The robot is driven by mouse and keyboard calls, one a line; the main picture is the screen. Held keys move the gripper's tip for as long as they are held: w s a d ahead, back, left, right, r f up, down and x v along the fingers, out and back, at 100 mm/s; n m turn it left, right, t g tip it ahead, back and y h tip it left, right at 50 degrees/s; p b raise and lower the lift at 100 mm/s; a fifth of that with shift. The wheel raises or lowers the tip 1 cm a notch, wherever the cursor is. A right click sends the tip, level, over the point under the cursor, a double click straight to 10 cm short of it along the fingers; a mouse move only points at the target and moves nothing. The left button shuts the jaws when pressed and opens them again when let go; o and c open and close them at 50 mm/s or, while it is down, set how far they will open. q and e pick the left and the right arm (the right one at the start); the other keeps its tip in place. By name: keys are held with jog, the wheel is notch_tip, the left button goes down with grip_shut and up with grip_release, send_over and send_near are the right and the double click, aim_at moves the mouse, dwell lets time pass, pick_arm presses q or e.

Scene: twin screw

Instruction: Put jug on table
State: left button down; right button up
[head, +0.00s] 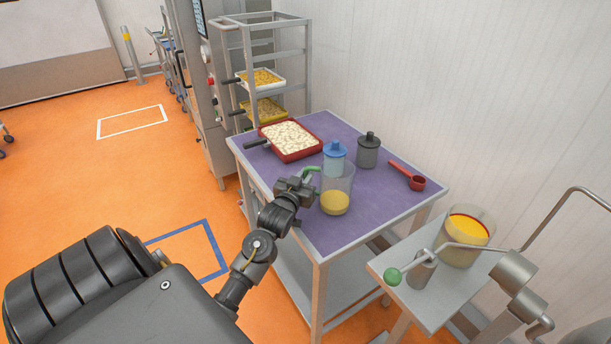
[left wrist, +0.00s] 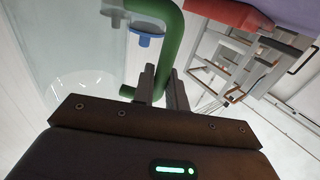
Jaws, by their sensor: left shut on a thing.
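The jug (head: 335,203) is clear with a green handle and yellow contents at its bottom. It is upright over the front part of the purple-topped table (head: 380,212); I cannot tell if its base touches the top. My left gripper (head: 303,187) is shut on the green handle, on the jug's left side. The left wrist view shows the fingers (left wrist: 164,88) at the green handle (left wrist: 167,60), with the jug's clear wall (left wrist: 75,50) to the left. My right gripper is not in view.
A blue-lidded container (head: 334,158) stands just behind the jug. A grey lidded container (head: 368,152), a red scoop (head: 412,178) and a red tray of pale pieces (head: 290,141) share the table. A clear vessel with yellow contents (head: 466,238) stands at right.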

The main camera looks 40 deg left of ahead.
pick_arm(q)
jog(key=shift+f, duration=0.1)
jog(key=c, duration=1.4)
grip_release()
jog(key=b+v, duration=0.2)
jog(key=v, duration=1)
jog(key=shift+r, duration=0.25)
